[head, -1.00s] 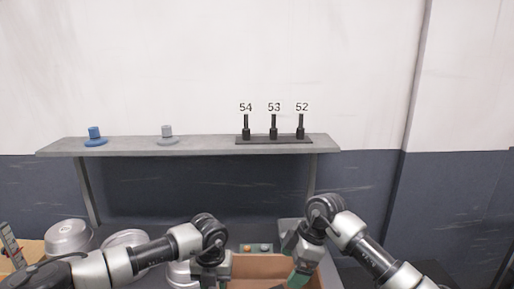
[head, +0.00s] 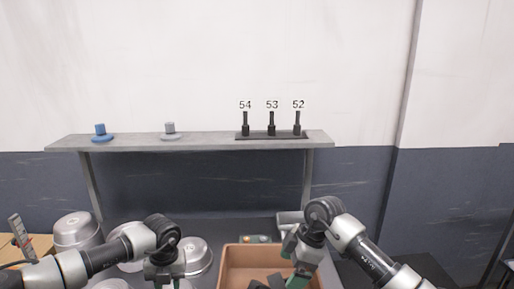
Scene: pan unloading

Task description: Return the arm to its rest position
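My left arm comes in from the left over several silver pans. Its gripper body (head: 165,268) points down at the bottom edge of the head view, and its fingertips are cut off. My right arm comes in from the right. Its gripper (head: 296,281), with green parts, points down at the right side of a brown open box (head: 236,264). Its fingertips are cut off or hidden, so I cannot tell whether either gripper is open or holding something. Silver pans (head: 76,231) stand upside down at the left, and another pan (head: 196,256) sits right of my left wrist.
A grey shelf (head: 200,146) spans behind the work table. It carries a blue knobbed piece (head: 101,133), a grey one (head: 170,131) and a black rack (head: 271,135) with three posts labelled 54, 53, 52. Dark items lie in the box. A small button panel (head: 256,239) sits behind it.

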